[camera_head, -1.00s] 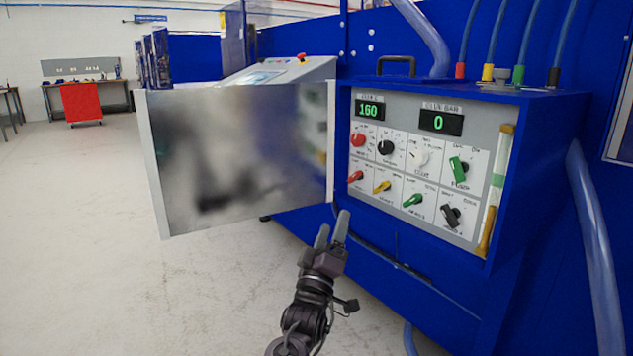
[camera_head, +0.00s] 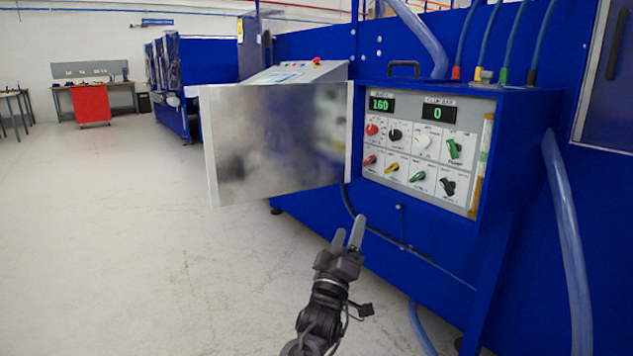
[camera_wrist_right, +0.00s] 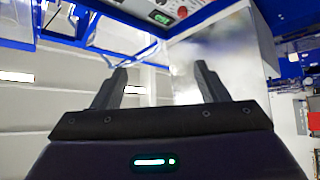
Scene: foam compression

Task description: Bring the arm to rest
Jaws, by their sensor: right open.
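My right gripper (camera_head: 348,240) is in the lower middle of the head view, below and in front of the control panel (camera_head: 418,150). It is open and empty, with its two fingers apart and pointing up. In the right wrist view its fingers (camera_wrist_right: 162,85) also stand apart with nothing between them. The gripper touches neither the panel nor the open metal door (camera_head: 270,140). My left gripper is in neither view.
The blue machine (camera_head: 500,230) fills the right side, with a thick hose (camera_head: 568,220) hanging down. The door sticks out to the left of the panel. A red cabinet (camera_head: 92,104) and workbench stand far back. The floor (camera_head: 130,250) at left is clear.

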